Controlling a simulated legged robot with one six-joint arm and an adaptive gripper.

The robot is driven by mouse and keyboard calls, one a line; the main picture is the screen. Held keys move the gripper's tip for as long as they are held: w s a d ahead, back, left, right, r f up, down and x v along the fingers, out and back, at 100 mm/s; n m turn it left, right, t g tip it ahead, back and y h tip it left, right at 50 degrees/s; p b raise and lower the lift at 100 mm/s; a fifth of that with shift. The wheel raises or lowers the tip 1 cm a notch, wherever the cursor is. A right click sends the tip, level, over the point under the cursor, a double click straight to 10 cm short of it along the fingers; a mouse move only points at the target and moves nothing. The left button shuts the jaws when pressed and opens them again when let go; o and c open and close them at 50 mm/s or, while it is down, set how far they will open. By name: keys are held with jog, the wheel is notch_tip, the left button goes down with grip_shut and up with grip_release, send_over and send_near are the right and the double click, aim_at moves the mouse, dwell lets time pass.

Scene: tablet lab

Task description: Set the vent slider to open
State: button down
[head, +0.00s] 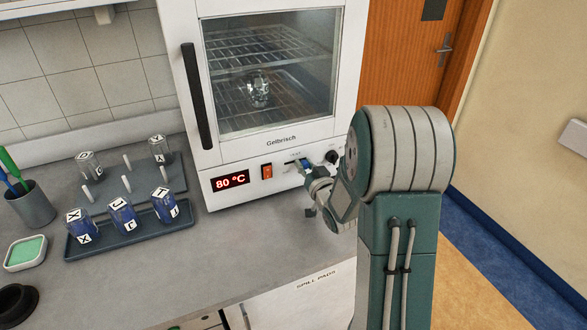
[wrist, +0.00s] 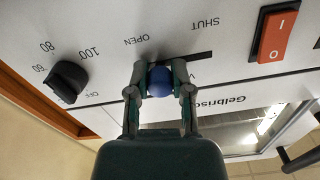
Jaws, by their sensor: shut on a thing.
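The vent slider's blue knob (wrist: 160,81) sits between the two fingertips of my gripper (wrist: 159,72) in the wrist view, and the fingers are shut on it. The dark slot (wrist: 201,58) shows to the right of the fingers, toward the SHUT label (wrist: 204,23). The knob is at the side of the OPEN label (wrist: 136,40); the slot's end there is hidden by the fingers.
The panel also bears an orange rocker switch (wrist: 273,35), a black dial (wrist: 69,79) and a red display (head: 230,180) reading 80 °C. A glass vessel (head: 257,89) stands inside the oven (head: 280,141). A rack (head: 95,248) of blue-filled vials is on the bench at left.

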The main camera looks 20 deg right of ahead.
jog(key=shift+d, duration=0.55)
jog(key=shift+r, duration=0.1)
jog(key=shift+a, duration=0.1)
jog(key=c, duration=0.9)
grip_release()
jog(key=o, duration=0.4)
jog(key=shift+w, duration=0.1)
jog(key=shift+d, duration=0.25)
